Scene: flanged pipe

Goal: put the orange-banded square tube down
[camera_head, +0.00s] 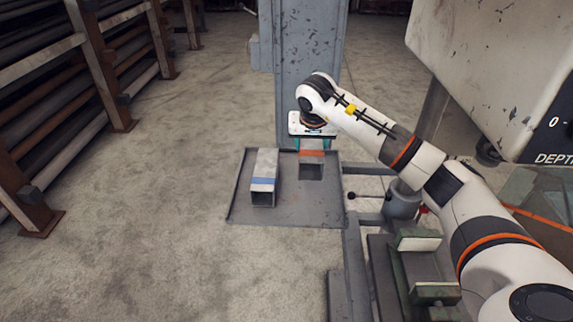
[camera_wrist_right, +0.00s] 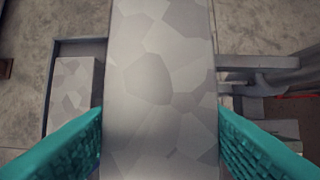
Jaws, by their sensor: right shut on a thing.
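The orange-banded square tube (camera_head: 312,154) is grey with an orange band near its open end, which faces the head camera. My right gripper (camera_head: 312,143) is shut on it from above, one teal finger on each side. In the right wrist view the grey tube (camera_wrist_right: 163,85) fills the space between the fingers. It looks much nearer that camera than the blue-banded tube, so it appears held above the tray (camera_head: 290,215); the exact gap cannot be told. Its band is not visible there. My left gripper is not in view.
A blue-banded square tube (camera_head: 264,172) lies on the tray's left side, and shows in the wrist view (camera_wrist_right: 72,90). A grey column (camera_head: 310,60) stands behind the tray. A machine with a lever (camera_head: 372,196) stands at the right. A pipe rack (camera_head: 85,60) is at the left.

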